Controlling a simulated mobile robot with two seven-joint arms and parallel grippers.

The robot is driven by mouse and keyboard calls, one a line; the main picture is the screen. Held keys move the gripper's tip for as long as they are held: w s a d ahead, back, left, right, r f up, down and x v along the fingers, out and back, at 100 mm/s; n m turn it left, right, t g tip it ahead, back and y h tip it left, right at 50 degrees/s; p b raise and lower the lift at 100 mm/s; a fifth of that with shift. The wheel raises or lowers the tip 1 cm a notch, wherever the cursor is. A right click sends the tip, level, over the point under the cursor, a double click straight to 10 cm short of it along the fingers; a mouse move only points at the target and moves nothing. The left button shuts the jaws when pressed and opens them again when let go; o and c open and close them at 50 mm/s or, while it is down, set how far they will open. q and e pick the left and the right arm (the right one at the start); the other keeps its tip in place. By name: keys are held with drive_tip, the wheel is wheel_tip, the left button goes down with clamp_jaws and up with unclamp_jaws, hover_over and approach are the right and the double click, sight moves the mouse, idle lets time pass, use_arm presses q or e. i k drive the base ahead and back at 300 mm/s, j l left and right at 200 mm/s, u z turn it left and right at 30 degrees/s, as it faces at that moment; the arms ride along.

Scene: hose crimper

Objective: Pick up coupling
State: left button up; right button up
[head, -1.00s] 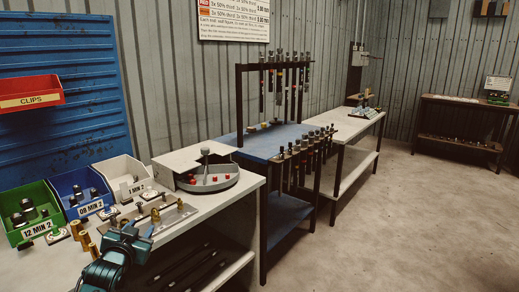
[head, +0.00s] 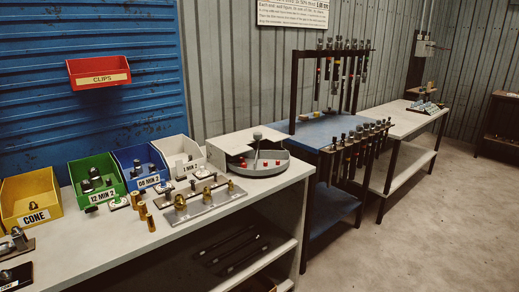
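The frames do not show for certain which part is the coupling. Dark metal fittings stand in the green bin marked 12 MIN 2 (head: 105,197), the blue bin marked 08 MIN 2 (head: 149,183) and the white bin marked 1 MIN 2 (head: 189,168). Two brass cylindrical parts (head: 151,223) stand upright on the bench in front of the bins. A metal plate (head: 215,203) with several brass and dark fittings lies to their right. Neither of my grippers is in view.
A yellow CONE bin (head: 35,218) stands at the left, with small fixtures below it. A grey round tray (head: 258,168) with a lever and red parts sits at the bench's right end. The bench front (head: 110,249) is mostly clear. A red CLIPS bin (head: 98,84) hangs above.

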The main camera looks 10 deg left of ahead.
sight(109, 182)
drive_tip(key=i+l+u, duration=0.1)
drive_tip(key=u, duration=0.75)
drive_tip(key=i+l+u, duration=0.1)
drive_tip(key=l+u, duration=0.65)
drive_tip(key=l, duration=0.8)
drive_tip(key=i+l+u, duration=0.1)
drive_tip(key=l, duration=0.5)
